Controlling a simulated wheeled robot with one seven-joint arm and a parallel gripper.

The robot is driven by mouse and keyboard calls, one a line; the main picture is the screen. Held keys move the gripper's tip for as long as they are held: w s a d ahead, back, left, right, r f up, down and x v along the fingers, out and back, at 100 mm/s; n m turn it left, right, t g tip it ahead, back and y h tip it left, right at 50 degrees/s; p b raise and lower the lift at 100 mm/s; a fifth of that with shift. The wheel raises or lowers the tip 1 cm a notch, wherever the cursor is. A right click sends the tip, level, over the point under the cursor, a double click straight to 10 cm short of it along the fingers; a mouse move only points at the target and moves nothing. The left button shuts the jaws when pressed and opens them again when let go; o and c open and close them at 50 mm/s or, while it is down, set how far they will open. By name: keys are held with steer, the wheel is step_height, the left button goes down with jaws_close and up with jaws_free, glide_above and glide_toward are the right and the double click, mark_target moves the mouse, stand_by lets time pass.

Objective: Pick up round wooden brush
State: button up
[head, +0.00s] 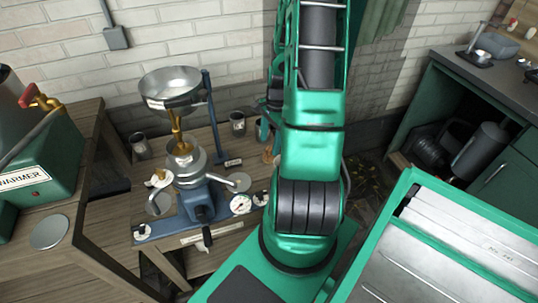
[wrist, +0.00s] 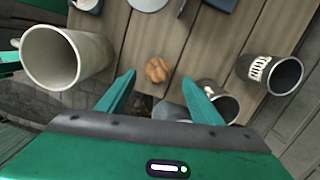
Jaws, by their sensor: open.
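The round wooden brush (wrist: 158,69) shows in the wrist view as a small, lobed, light-brown top on the plank table. It lies just beyond my gripper (wrist: 159,80), roughly centred between the two green fingertips. The fingers are open with nothing between their tips, and the brush is not held. In the head view a small tan shape (head: 268,155) beside my arm may be the brush, partly hidden. My arm hides most of the gripper there.
In the wrist view a cream mug (wrist: 62,58) stands left of the fingers. A labelled cup (wrist: 272,73) and a dark cup (wrist: 218,100) stand at right, the latter close to the right finger. A blue separator machine (head: 190,175) fills the table's middle in the head view.

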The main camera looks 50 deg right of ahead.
mark_target(269, 148)
steer(key=shift+a+f, duration=0.2)
steer(key=shift+f, duration=1.15)
steer(key=shift+a+f, duration=0.2)
steer(key=shift+f, duration=1.1)
steer(key=shift+s, duration=0.1)
steer(key=c, duration=1.2)
steer(key=shift+c, duration=0.2)
steer(key=shift+r, duration=0.9)
step_height(269, 148, up, 3)
steer(key=shift+f, duration=0.15)
steer(key=a+r, duration=0.6)
steer(key=a, duration=0.5)
steer(key=shift+s+a+r, duration=0.25)
steer(key=shift+s+a, duration=0.1)
steer(key=shift+s, duration=0.05)
